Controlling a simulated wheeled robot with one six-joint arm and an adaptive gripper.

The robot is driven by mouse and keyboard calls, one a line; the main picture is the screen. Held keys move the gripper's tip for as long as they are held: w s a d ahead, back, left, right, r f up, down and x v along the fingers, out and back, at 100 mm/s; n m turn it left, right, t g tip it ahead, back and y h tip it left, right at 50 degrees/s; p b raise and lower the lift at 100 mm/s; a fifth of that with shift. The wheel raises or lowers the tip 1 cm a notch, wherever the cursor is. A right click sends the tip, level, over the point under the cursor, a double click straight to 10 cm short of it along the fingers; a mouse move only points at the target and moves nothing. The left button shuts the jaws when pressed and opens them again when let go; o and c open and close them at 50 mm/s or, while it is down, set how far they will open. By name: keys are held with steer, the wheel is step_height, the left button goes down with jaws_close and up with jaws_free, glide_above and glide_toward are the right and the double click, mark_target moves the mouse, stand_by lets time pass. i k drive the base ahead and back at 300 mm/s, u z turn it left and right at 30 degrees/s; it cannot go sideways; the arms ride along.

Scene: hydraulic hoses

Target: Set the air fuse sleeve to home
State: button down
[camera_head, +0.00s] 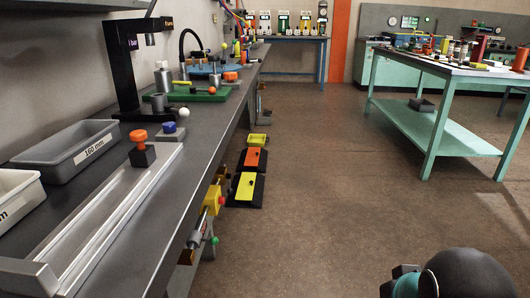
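I cannot tell for certain which thing is the air fuse sleeve. Along the front edge of the long grey bench (158,232) hangs a row of small fittings. Among them are a yellow block (211,200) with a red knob, a greyish cylinder (196,232) below it, and a small green knob (214,240). More brass-coloured fittings show farther along the edge, too small to make out. My gripper is not in view. A dark rounded part of my arm with a teal band shows at the lower right, well apart from the bench.
Grey bins (68,152), a rail with an orange-knobbed block (139,150), a black stand (120,60) and a green tray (205,93) stand on the bench. Pedals (246,187) lie on the floor beside it. A teal table (440,70) stands right. The middle floor is clear.

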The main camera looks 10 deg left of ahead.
mark_target(195, 236)
steer(key=z, duration=0.05)
steer(key=k, duration=1)
steer(key=z, duration=0.85)
steer(key=i, duration=0.65)
steer(key=u, duration=1.95)
steer(key=i, duration=0.5)
steer(key=u, duration=0.2)
